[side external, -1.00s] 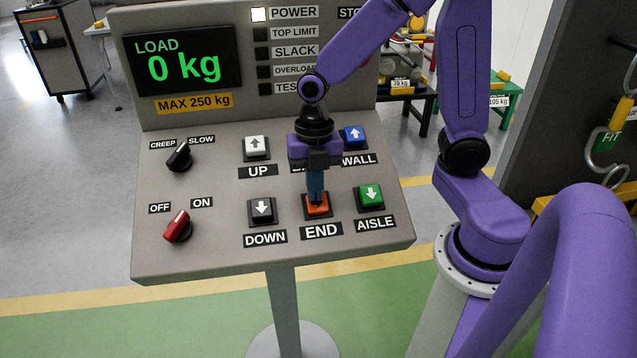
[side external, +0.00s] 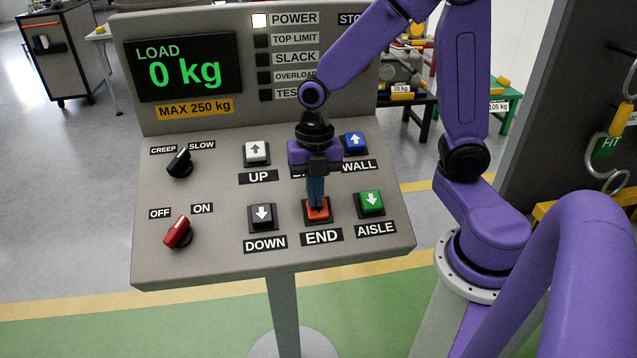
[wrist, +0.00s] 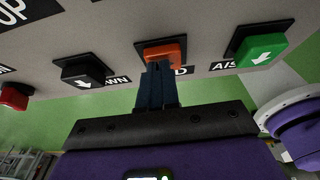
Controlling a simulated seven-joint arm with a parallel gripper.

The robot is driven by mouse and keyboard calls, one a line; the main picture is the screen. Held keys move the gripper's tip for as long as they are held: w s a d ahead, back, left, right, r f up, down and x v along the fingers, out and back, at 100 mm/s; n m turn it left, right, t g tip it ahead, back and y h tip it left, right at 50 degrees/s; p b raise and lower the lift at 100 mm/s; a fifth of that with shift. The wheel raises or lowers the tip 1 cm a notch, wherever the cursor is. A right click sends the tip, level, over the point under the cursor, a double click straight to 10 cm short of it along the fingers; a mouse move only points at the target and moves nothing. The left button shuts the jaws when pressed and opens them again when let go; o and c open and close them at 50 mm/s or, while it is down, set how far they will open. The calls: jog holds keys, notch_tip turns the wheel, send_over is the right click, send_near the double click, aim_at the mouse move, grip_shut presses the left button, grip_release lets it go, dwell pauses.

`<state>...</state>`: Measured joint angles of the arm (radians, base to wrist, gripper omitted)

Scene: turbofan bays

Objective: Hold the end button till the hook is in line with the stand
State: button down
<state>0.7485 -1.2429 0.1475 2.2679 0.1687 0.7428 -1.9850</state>
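The orange END button (side external: 318,213) is on the sloped grey panel, between the DOWN and AISLE buttons. It also shows in the wrist view (wrist: 164,52). My gripper (side external: 316,206) is above it, pointing down, with its blue fingers shut together and nothing between them. The fingertips overlap the button in both views and appear to be on it; I cannot tell how far it is pressed. A dark stand with a 70 kg label (side external: 401,89) is partly visible behind the panel. The hook cannot be made out, and my arm covers part of that area.
The DOWN button (side external: 262,215), AISLE button (side external: 370,201), UP button (side external: 257,152) and WALL button (side external: 354,141) are close around my gripper. The display (side external: 184,66) reads 0 kg and the POWER lamp (side external: 259,20) is lit. The red knob (side external: 178,232) points toward ON.

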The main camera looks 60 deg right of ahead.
aim_at(317, 214)
jog(key=shift+s+a+r, duration=0.15)
jog(key=shift+s+r, duration=0.05)
jog(key=shift+r, duration=0.4)
jog(key=shift+s+a+r, duration=0.15)
jog(key=shift+a+r, duration=0.05)
jog(key=shift+r, duration=0.45)
jog(key=shift+s+a+r, duration=0.15)
jog(key=shift+s+r, duration=0.05)
jog(key=shift+r, duration=0.4)
notch_tip(317, 214, up, 10)
jog(key=shift+w+d, duration=0.35)
jog(key=shift+f, duration=0.1)
jog(key=s+f+m, duration=0.4)
jog(key=s+m, duration=0.3)
jog(key=s+f+m+t, duration=0.1)
jog(key=s+f+m, duration=0.4)
jog(key=s+m, duration=0.2)
jog(key=shift+s+d+h, duration=0.25)
jog(key=shift+s+h, duration=0.15)
jog(key=shift+s, duration=0.15)
jog(key=shift+r, duration=0.1)
dwell(0.4)
